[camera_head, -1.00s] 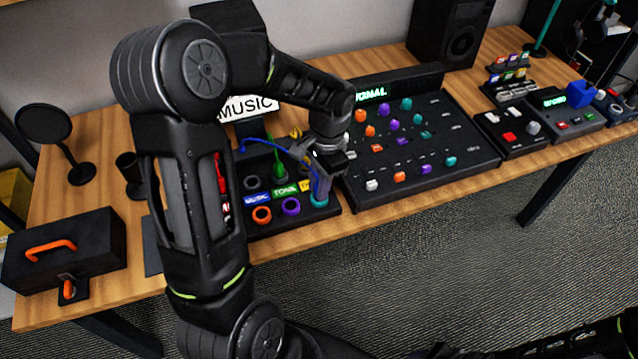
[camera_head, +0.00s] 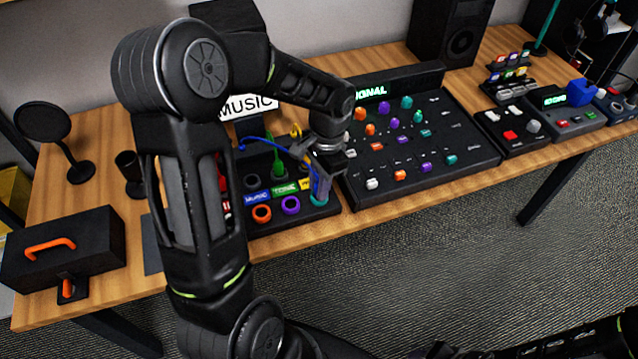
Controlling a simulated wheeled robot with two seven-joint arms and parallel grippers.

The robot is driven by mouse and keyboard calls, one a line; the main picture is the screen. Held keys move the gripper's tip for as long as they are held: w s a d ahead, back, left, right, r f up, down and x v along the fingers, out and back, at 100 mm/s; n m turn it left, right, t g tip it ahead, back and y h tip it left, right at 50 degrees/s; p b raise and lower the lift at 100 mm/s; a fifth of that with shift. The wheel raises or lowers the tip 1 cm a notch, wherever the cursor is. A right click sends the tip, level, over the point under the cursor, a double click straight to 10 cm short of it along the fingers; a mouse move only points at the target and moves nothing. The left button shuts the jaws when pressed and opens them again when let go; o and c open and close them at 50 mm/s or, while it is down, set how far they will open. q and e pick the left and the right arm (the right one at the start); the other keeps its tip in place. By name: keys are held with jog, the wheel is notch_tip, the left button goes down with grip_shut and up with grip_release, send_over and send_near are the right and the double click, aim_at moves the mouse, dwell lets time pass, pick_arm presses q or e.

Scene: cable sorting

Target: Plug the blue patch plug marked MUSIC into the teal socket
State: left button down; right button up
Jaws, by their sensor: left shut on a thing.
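My left gripper (camera_head: 320,178) is shut on the blue plug (camera_head: 323,188) at the right end of the patch box (camera_head: 300,220). The plug is upright and mostly hidden by the fingers. The teal socket (camera_head: 319,202) is directly below it, its rim partly showing. Plug and socket overlap in the picture, so I cannot tell how deep the plug sits. A blue cable (camera_head: 262,141) runs left from the plug. A blue MUSIC label (camera_head: 257,197) is on the box, and a white MUSIC sign (camera_head: 248,106) stands behind. My right gripper is not in view.
An orange socket (camera_head: 262,213) and a purple socket (camera_head: 291,205) sit left of the teal one. A green plug (camera_head: 278,168) stands behind them. A mixer (camera_head: 430,145) is close on the right. A black case (camera_head: 65,245) stands at the left.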

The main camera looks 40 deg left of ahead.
pick_arm(q)
jog(key=c, duration=1.2)
grip_release()
jog(key=shift+o, duration=0.7)
jog(key=o, duration=0.4)
jog(key=shift+c, duration=0.2)
jog(key=shift+r+p, duration=2.75)
jog(key=shift+r, duration=0.8)
